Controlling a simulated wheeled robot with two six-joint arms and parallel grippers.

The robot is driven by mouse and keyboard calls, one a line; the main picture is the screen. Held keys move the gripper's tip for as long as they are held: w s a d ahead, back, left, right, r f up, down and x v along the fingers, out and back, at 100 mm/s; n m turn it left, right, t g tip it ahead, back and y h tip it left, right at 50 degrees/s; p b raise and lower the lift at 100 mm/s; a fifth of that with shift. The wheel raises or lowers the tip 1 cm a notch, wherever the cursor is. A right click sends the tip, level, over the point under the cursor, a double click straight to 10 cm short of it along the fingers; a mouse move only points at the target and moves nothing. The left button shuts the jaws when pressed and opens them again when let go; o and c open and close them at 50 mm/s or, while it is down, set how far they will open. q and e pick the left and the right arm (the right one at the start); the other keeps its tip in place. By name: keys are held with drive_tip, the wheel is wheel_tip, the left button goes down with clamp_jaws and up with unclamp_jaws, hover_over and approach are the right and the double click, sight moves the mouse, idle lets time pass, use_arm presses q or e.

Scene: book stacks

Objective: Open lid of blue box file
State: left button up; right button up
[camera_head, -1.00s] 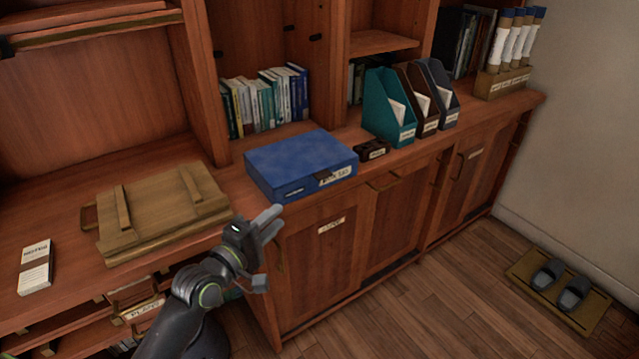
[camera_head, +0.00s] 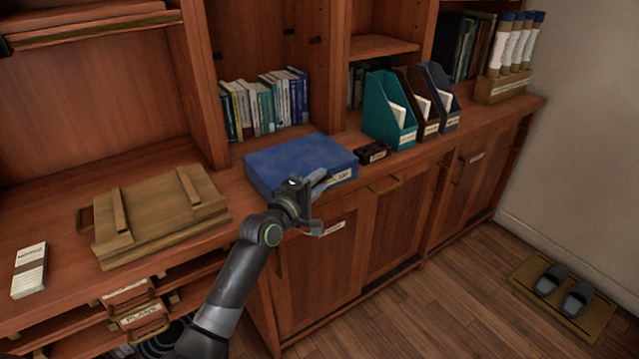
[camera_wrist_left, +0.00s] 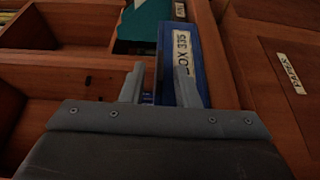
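The blue box file (camera_head: 285,158) lies flat on the wooden counter with its lid down. Its labelled front faces the counter's edge, and the label is partly hidden by my gripper. My left gripper (camera_head: 316,184) is at the front of the box, reaching in from below. In the left wrist view the box's front and label (camera_wrist_left: 183,55) lie beyond the fingers, and the two fingers (camera_wrist_left: 160,85) stand apart with a gap between them. Whether they touch the box cannot be told. My right gripper is not in view.
A wooden case (camera_head: 155,215) and a notes pad (camera_head: 30,270) lie left on the counter. A small dark block (camera_head: 373,153) and a teal magazine file (camera_head: 388,110) stand right of the box. Books (camera_head: 262,105) stand behind it. Drawers below the case are partly pulled out.

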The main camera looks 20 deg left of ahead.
use_arm(q)
drive_tip(key=shift+w+d, duration=0.1)
drive_tip(key=shift+w, duration=0.35)
clamp_jaws()
